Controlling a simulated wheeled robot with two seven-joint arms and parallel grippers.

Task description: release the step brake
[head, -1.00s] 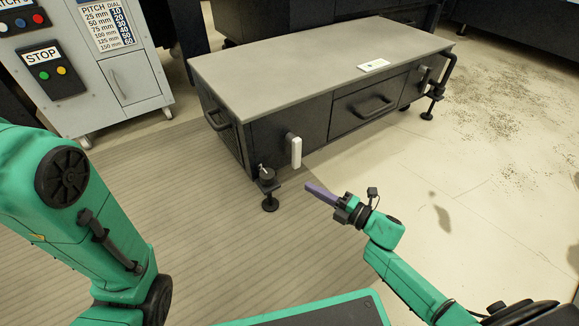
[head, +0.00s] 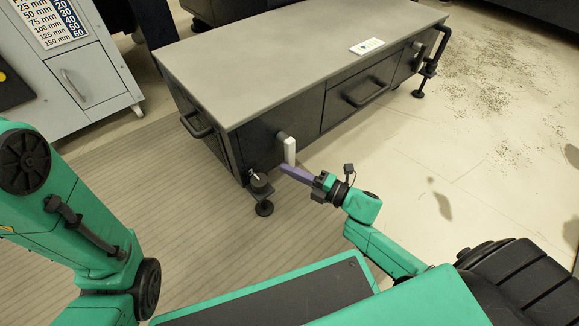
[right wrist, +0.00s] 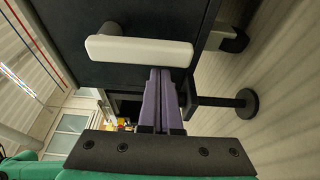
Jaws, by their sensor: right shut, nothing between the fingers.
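The step (head: 290,60) is a low dark cabinet with a grey top. A white lever (head: 290,151) stands out from its front face near the left corner; I take it for the brake handle. It also shows in the right wrist view (right wrist: 140,51), stretched across just beyond the fingertips. My right gripper (head: 283,168) has purple fingers, shut and empty. Its tips are at the lever's lower end in the head view; in the right wrist view (right wrist: 160,72) they are close under the lever. I cannot tell whether they touch. My left gripper is out of view.
A black levelling foot (head: 262,190) stands at the step's near left corner, close to my right fingers. A drawer handle (head: 371,89) sticks out farther right. A grey cabinet (head: 85,80) stands at the left. The floor at right is clear.

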